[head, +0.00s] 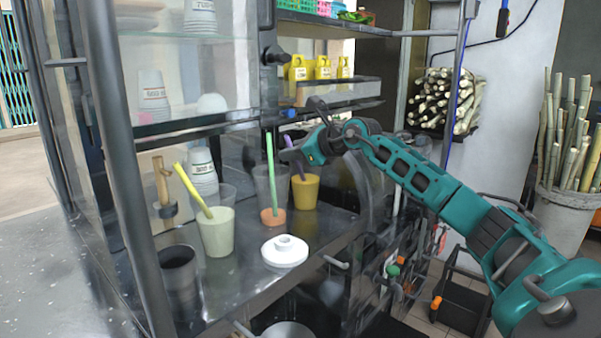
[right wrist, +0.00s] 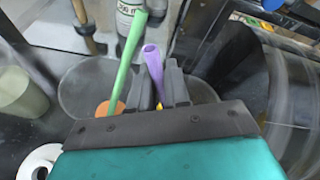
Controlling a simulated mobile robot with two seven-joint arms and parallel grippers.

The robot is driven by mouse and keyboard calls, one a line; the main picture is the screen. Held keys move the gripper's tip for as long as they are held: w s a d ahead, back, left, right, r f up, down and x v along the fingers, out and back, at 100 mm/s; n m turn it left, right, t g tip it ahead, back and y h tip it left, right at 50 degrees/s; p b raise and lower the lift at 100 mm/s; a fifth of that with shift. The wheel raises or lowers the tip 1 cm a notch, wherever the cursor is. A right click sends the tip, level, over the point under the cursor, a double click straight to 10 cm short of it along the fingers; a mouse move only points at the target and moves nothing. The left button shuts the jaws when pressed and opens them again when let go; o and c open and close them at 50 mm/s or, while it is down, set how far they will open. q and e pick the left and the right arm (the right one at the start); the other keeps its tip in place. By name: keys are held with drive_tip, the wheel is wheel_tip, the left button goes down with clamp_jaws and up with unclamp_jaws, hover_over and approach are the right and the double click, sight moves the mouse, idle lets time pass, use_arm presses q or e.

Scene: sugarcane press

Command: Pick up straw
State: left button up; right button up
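A purple straw (right wrist: 153,62) stands tilted in a cup of yellow juice (head: 305,190); its top also shows in the head view (head: 289,142). My right gripper (head: 290,154) is at the upper part of this straw. In the right wrist view its two dark fingers (right wrist: 160,88) are close together with the purple straw between them, and they look shut on it. A green straw (head: 270,165) stands in a cup with orange-red contents (head: 272,216), just left of the gripper. A yellow straw (head: 192,187) leans in a pale green cup (head: 216,235). My left gripper is not in view.
A white lid-like disc (head: 285,251) and an empty dark cup (head: 180,275) are on the metal counter. A shelf with yellow packages (head: 322,68) hangs above the gripper. Cart posts (head: 113,130) stand at the left.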

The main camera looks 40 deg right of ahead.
clamp_jaws()
idle(0.3)
drive_tip(key=shift+r, duration=0.1)
